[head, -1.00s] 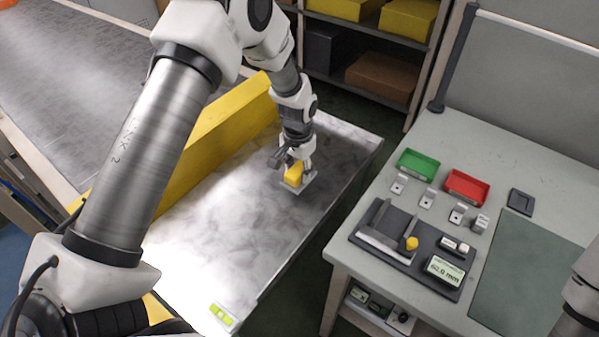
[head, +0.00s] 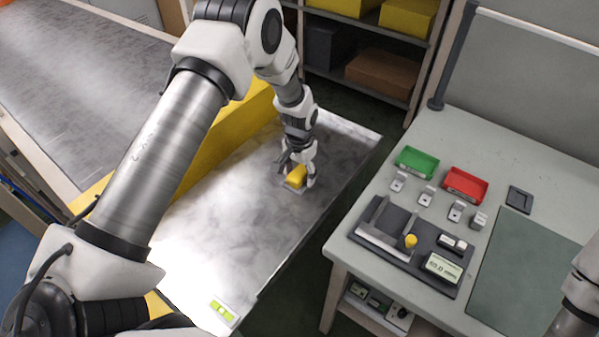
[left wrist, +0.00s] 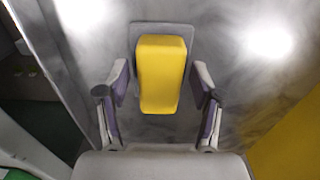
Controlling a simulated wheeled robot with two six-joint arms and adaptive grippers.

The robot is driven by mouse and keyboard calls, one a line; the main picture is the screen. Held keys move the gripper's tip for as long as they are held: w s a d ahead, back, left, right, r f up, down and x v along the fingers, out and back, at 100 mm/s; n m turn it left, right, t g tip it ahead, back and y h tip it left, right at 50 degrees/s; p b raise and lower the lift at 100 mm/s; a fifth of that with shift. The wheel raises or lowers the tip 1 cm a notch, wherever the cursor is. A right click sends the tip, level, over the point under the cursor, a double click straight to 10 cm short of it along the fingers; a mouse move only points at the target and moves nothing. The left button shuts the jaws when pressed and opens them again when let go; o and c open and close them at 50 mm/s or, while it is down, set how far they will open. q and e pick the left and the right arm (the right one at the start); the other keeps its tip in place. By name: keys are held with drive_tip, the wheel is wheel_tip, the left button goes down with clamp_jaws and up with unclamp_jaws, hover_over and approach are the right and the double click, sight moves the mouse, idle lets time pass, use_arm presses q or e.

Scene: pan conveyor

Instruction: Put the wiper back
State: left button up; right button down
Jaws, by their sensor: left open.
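The wiper (head: 298,175) has a yellow block handle on a thin grey plate. It is on the shiny metal table (head: 225,215), near the far right edge. My left gripper (head: 299,168) is over it, with its fingers on either side of the handle. In the left wrist view the wiper (left wrist: 161,72) stands between the spread fingers of the left gripper (left wrist: 160,85), with a gap on both sides. The grey plate shows behind the handle. My right gripper is not in view; only part of my right arm shows at the right edge.
A long yellow beam (head: 225,130) runs along the table's left side. A grey bench (head: 455,140) stands to the right across a gap, with a green tray (head: 415,162), a red tray (head: 464,185) and a dark gauge fixture (head: 405,245). Shelves (head: 365,25) stand behind.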

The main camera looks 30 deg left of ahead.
sight(300, 171)
use_arm(q)
drive_tip(key=shift+r, duration=0.1)
wheel_tip(300, 171, up, 12)
drive_tip(key=b, duration=0.1)
idle(0.4)
